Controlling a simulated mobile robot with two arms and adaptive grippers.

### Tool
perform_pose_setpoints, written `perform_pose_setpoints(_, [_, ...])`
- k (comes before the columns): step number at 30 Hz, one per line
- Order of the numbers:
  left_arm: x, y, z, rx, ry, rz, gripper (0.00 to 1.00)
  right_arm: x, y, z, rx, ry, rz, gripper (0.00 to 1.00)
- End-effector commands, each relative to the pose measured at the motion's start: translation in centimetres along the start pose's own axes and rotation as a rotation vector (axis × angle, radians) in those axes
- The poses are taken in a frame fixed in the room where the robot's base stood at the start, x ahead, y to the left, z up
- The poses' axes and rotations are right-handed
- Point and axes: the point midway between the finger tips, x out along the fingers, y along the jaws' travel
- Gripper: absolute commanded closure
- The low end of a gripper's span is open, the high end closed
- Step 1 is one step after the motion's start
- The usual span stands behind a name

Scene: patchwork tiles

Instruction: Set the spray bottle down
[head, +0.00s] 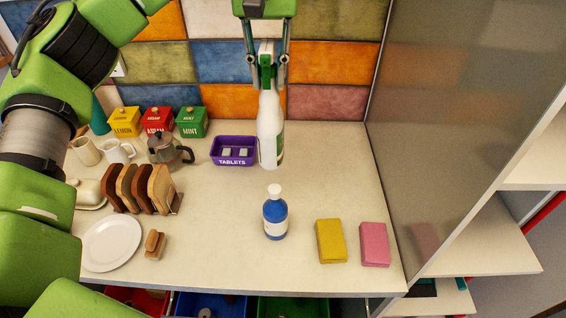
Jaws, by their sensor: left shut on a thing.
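The spray bottle (270,130) is white with a green trigger head, and it is nearly upright. My left gripper (267,78) comes down from the top of the head view and is shut on the bottle's head. The bottle's base shows over the back middle of the pale counter (215,215), right of the purple tablets tray (234,164). I cannot tell whether the base touches the counter. My right gripper is not in view.
A blue bottle with a white cap (275,217) stands in front of the spray bottle. Yellow (330,241) and pink (374,244) sponges lie front right. A moka pot (165,150), toast rack (142,188) and plate (112,244) are left. The counter's back right is clear.

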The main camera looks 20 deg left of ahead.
Motion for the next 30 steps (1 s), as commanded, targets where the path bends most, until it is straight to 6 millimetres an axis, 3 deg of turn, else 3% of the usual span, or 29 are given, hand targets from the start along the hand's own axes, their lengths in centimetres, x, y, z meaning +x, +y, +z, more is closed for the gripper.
perform_pose_setpoints(6, [4.7, 0.0, 0.1, 0.002, -0.006, 0.002, 1.0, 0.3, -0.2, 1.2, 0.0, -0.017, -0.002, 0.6])
perform_pose_setpoints(15, [10.7, -0.1, 0.1, 0.0, -0.003, 0.001, 1.0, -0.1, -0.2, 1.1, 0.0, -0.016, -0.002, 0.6])
perform_pose_setpoints(30, [15.4, -0.1, 0.1, -0.001, -0.002, 0.0, 1.0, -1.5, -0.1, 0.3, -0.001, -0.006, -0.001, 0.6])
